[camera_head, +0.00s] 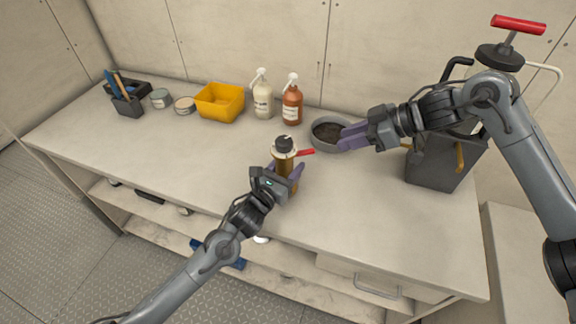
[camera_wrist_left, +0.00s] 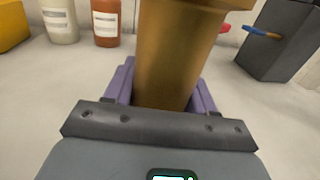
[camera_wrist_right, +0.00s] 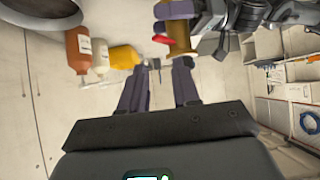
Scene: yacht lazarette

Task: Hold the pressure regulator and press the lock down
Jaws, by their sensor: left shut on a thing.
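The pressure regulator (camera_head: 285,164) is a brass cylinder with a light collar and a black knob on top, standing roughly upright at the counter's middle. A red lever (camera_head: 306,152), apparently the lock, sticks out to the right near its top. My left gripper (camera_head: 284,180) is shut around the brass body, which fills the left wrist view (camera_wrist_left: 175,55). My right gripper (camera_head: 352,138) is right of the regulator, apart from it. Its fingers are spread and empty in the right wrist view (camera_wrist_right: 160,80), which also shows the regulator (camera_wrist_right: 178,36) and red lever (camera_wrist_right: 161,39) beyond the fingertips.
A round grey dish (camera_head: 318,143) is behind my right gripper. A white bottle (camera_head: 263,101), a brown bottle (camera_head: 292,106) and a yellow bin (camera_head: 218,103) stand along the back. A dark grey holder (camera_head: 437,168) stands right. The counter's left front is clear.

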